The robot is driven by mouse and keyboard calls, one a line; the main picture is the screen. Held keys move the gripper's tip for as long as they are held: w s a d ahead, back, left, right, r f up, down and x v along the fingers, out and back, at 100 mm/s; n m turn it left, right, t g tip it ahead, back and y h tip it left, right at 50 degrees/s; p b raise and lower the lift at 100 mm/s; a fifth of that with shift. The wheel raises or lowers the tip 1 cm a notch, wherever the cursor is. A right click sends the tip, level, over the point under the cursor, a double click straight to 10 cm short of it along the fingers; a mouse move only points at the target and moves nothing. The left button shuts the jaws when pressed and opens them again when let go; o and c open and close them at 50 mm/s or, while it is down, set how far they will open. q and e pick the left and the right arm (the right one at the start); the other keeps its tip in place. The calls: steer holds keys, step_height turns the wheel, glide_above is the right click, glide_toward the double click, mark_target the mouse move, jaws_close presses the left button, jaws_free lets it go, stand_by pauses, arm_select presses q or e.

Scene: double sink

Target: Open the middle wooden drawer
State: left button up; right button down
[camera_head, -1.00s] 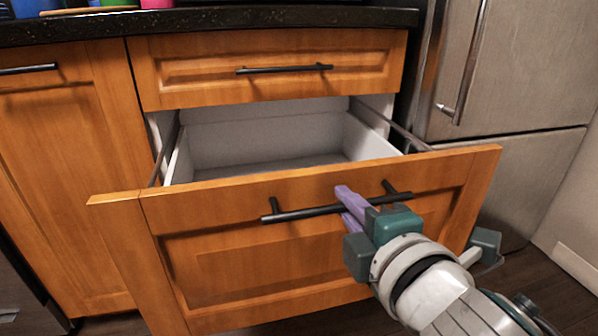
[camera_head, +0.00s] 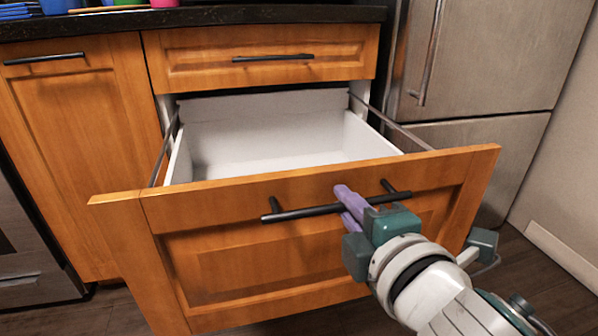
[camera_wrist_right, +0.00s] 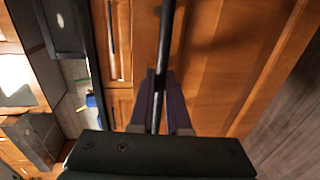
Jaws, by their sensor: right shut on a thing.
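The middle wooden drawer (camera_head: 215,262) is pulled well out from the cabinet, and its empty white inside (camera_head: 250,140) shows. Its black bar handle (camera_head: 300,213) runs across the upper part of the front. My right gripper (camera_head: 350,205) is shut on this handle, right of its middle, with purple fingers around the bar. In the right wrist view the handle (camera_wrist_right: 166,40) runs between the two fingers (camera_wrist_right: 160,105). My left gripper is not in view.
A shut top drawer (camera_head: 265,57) with a black handle sits above, under a dark countertop (camera_head: 220,15). A cabinet door (camera_head: 75,150) is at left. A steel fridge (camera_head: 490,60) stands at right. Dark floor (camera_head: 520,275) lies clear at lower right.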

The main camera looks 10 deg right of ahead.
steer(key=c, duration=0.9)
jaws_free()
steer(key=s+p, duration=0.1)
steer(key=s, duration=0.2)
steer(key=s+r, duration=0.1)
steer(key=s, duration=0.2)
steer(key=s+r+p, duration=0.1)
steer(key=s, duration=0.2)
steer(key=shift+s+d+p, duration=0.2)
steer(key=shift+s+p, duration=0.1)
steer(key=shift+s, duration=0.05)
